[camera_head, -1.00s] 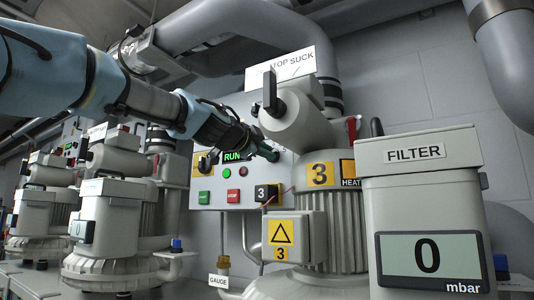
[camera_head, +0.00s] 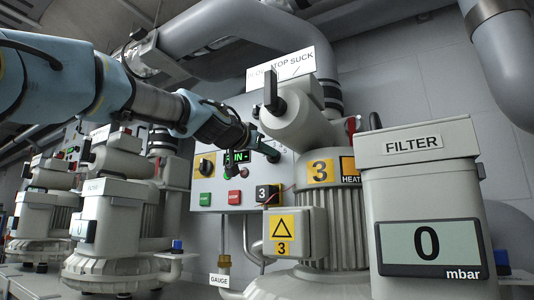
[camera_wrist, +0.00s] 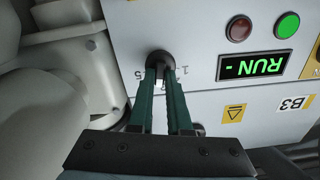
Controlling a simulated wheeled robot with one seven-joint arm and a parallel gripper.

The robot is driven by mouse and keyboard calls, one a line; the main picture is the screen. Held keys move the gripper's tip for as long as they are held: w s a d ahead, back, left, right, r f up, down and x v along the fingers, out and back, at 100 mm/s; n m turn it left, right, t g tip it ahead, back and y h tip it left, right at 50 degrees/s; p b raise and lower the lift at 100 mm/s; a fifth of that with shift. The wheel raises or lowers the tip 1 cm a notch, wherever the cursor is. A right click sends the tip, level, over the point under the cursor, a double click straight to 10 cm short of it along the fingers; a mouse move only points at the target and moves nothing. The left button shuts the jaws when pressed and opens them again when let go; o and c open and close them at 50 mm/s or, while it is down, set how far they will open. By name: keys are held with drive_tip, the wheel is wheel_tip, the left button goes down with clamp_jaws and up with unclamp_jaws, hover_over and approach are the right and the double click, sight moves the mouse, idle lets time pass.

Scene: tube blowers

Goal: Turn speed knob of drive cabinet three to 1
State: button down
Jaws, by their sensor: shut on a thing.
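The drive cabinet three (camera_head: 212,182) is a pale panel on the wall, with a "3" label in the head view. It also fills much of the wrist view (camera_wrist: 205,20). Its black speed knob (camera_wrist: 160,61) shows in the wrist view beside small printed scale digits, partly covered; its setting is unclear. My gripper (camera_wrist: 161,70) has green fingers, shut on the knob. In the head view my gripper (camera_head: 266,148) is at the panel's upper right, and the knob is hidden. The green display (camera_wrist: 252,65) reads "RUN -".
A large pale blower (camera_head: 318,215) stands right of the panel, its upper body close to my gripper. A filter box (camera_head: 415,190) reading 0 mbar stands at the right. A green push button (camera_head: 205,199) and a red one (camera_head: 234,197) sit below the display.

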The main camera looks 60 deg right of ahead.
drive_tip(key=n, duration=0.4)
drive_tip(key=shift+w+f+n, duration=0.1)
drive_tip(key=shift+n, duration=0.3)
drive_tip(key=n, duration=0.3)
drive_tip(key=shift+w+n, duration=0.1)
drive_tip(key=shift+n, duration=0.2)
drive_tip(key=n, duration=0.3)
drive_tip(key=shift+w+n+p, duration=0.1)
drive_tip(key=shift+n+p, duration=0.2)
drive_tip(key=shift+p, duration=0.05)
drive_tip(key=shift+f+n+p, duration=0.2)
drive_tip(key=shift+n+p, duration=0.15)
drive_tip(key=shift+n, duration=1.85)
drive_tip(key=c, duration=0.9)
unclamp_jaws()
drive_tip(key=shift+o, duration=0.2)
drive_tip(key=shift+a, duration=0.1)
drive_tip(key=a+b, duration=0.7)
drive_tip(key=a, duration=0.3)
drive_tip(key=shift+a, duration=0.35)
